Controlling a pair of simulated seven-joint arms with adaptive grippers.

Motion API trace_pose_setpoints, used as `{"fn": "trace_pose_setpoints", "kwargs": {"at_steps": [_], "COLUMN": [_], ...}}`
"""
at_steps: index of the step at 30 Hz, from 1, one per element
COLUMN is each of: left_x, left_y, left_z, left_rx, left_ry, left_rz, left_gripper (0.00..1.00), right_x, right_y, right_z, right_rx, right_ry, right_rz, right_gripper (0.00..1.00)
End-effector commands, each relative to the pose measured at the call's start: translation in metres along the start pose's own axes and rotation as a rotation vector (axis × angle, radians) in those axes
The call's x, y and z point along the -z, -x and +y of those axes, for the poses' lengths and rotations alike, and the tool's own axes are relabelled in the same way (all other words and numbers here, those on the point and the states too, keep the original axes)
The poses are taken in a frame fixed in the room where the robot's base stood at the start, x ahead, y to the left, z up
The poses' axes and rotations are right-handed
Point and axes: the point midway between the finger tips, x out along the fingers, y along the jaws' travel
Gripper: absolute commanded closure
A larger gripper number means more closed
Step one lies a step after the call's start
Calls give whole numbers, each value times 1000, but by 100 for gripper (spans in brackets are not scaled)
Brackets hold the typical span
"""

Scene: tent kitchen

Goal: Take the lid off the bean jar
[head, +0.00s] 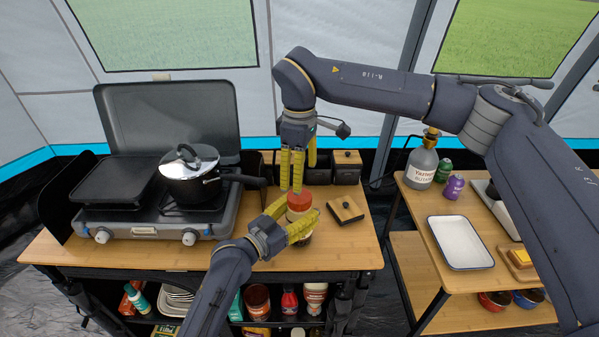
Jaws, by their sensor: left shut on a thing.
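The bean jar (300,201), with a reddish-brown lid on top, stands upright near the right end of the wooden counter. My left gripper (291,219) reaches in from the front left, and its yellow fingers are shut around the jar's body, hiding most of it. My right gripper (296,185) points straight down from above, with its yellow fingertips at or just behind the lid. I cannot tell whether they touch the lid or how wide they are open.
A flat wooden lid with a knob (347,209) lies right of the jar. Wooden-lidded canisters (347,166) stand behind. A stove (140,224) with a lidded pot (189,177) is at left. A side table at right holds a white tray (460,243) and a gas bottle (421,167).

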Motion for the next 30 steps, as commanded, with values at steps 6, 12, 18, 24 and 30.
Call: {"fn": "trace_pose_setpoints", "kwargs": {"at_steps": [6, 12, 18, 24, 30], "left_x": [0, 0, 0, 0, 0], "left_y": [0, 0, 0, 0, 0], "left_z": [0, 0, 0, 0, 0], "left_rx": [0, 0, 0, 0, 0], "left_ry": [0, 0, 0, 0, 0], "left_rz": [0, 0, 0, 0, 0], "left_gripper": [100, 100, 100, 100, 100], "right_x": [0, 0, 0, 0, 0], "right_y": [-11, -36, -60, -75, -80], "right_z": [0, 0, 0, 0, 0], "right_rx": [1, 2, 1, 1, 0], "right_ry": [-38, -38, -37, -37, -37], "right_rz": [-1, -1, 0, 0, 0], "right_gripper": [25, 25, 25, 25, 25]}}
